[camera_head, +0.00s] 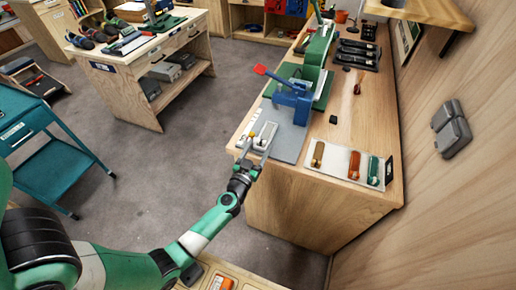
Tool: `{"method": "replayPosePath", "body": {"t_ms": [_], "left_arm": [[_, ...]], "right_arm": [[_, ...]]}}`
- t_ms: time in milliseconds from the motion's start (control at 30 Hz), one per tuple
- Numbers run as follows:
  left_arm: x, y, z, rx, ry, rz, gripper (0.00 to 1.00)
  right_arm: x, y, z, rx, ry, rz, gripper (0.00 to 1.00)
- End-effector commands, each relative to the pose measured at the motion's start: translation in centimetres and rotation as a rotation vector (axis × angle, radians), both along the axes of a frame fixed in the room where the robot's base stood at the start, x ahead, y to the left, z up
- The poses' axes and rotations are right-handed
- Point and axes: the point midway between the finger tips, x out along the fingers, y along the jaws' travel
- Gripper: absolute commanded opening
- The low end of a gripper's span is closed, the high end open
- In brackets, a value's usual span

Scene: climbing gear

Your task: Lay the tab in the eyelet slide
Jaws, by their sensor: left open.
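A blue press with a red handle (292,97), which I take to be the eyelet device, stands on a grey mat (289,145) on the wooden bench. Its slide is too small to make out. A small pale grey-white block with a yellowish part (266,131) lies at the mat's left edge, in front of the press; I cannot tell whether it is the tab. My left gripper (257,147) is open at the bench's left edge, its fingers pointing toward the pale block. I cannot tell whether they touch it. My right gripper is not in view.
A pale board (337,162) with brown, orange and green pieces lies right of the mat. A green machine (319,47) and black trays (357,54) stand farther back. A small black block (333,119) lies mid-bench. A wooden wall (455,190) bounds the right side.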

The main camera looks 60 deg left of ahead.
Motion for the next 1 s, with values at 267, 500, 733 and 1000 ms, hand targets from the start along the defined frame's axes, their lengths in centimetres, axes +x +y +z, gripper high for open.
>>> {"method": "replayPosePath", "body": {"t_ms": [267,500,733,1000], "left_arm": [[-2.3,-2.2,0.5,-0.001,0.003,-0.003,0.71],[-6.5,-6.3,0.4,-0.001,0.004,-0.004,0.71],[-8.6,-8.2,0.3,-0.001,0.001,-0.002,0.71],[-8.7,-8.3,0.3,0.0,-0.001,0.0,0.71]], "right_arm": [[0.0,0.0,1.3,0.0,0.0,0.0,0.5],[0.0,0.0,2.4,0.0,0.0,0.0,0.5],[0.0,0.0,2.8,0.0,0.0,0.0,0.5],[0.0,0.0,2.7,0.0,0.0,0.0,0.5]]}}
